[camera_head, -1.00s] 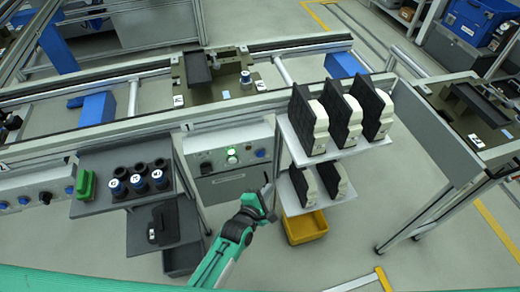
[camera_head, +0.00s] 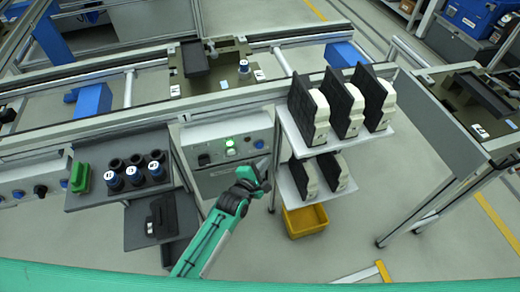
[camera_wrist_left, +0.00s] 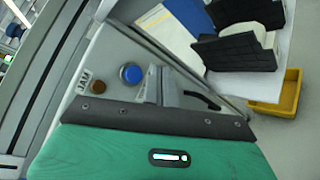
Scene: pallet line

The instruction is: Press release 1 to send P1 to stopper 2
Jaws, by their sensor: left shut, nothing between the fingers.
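A grey control panel (camera_head: 222,172) on the conveyor's front carries a lit green button (camera_head: 230,143), a blue button (camera_head: 259,144) and a dark knob (camera_head: 204,160). My left gripper (camera_head: 264,164) is shut and empty, just in front of the panel's right end, below the blue button. In the left wrist view the shut fingers (camera_wrist_left: 166,86) are beside the blue button (camera_wrist_left: 131,73); contact cannot be told. An olive pallet (camera_head: 205,92) with a black fixture and a blue-topped part sits on the conveyor above the panel; its name is unreadable. My right gripper is out of view.
A white rack (camera_head: 347,146) with several black-and-white units stands right of the gripper, above a yellow bin (camera_head: 305,221). A dark shelf (camera_head: 95,202) at left holds blue-topped parts and a green piece (camera_head: 80,178). Another pallet (camera_head: 466,106) sits at right.

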